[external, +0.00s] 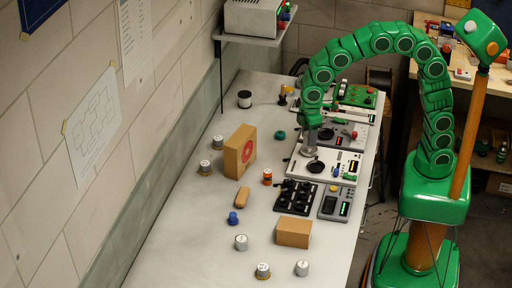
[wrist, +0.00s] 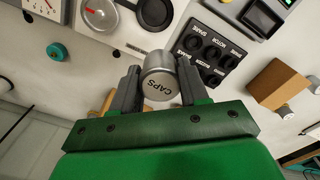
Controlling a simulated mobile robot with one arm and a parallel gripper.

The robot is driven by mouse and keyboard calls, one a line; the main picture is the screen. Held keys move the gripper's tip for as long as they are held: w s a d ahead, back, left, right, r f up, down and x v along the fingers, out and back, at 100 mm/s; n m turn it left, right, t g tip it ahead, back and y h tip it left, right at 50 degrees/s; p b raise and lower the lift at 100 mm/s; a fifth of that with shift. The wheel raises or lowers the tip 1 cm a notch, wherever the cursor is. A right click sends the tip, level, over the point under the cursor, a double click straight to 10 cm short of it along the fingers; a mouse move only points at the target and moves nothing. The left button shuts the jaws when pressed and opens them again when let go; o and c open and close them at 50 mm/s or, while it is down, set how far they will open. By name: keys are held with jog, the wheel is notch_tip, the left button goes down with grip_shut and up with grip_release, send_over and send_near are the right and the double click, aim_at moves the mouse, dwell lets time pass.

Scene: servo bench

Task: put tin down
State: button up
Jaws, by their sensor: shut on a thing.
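My gripper (external: 311,133) is over the panels at the right side of the bench. In the wrist view, its two grey fingers (wrist: 158,72) are shut around a silver tin (wrist: 160,88) with CAPS on its lid. The lid faces the camera. Whether the tin's underside touches anything is hidden. In the external view the tin is small and partly covered by the gripper, near a white panel with a black dial (external: 316,167).
Several other tins (external: 241,242) stand along the bench. A large cardboard box (external: 240,152), a smaller box (external: 293,232), an orange jar (external: 267,176) and a black knob panel (external: 296,197) are nearby. The bench's left front (external: 185,225) is clear.

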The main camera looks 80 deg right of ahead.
jog(key=s+a+r+n, duration=0.15)
jog(key=s+a, duration=0.25)
jog(key=a, duration=0.4)
jog(key=s+a+r, duration=0.2)
jog(key=s+a, duration=0.2)
jog(key=a, duration=0.4)
jog(key=s+a+r, duration=0.2)
jog(key=s+a, duration=0.3)
jog(key=a, duration=0.3)
send_over(295, 225)
jog(key=f, duration=0.9)
jog(key=shift+s+d+f, duration=0.15)
jog(key=shift+d+f, duration=0.05)
jog(key=shift+a+f, duration=0.1)
jog(key=shift+f, duration=1.8)
jog(key=shift+f, duration=0.15)
jog(key=o, duration=1.1)
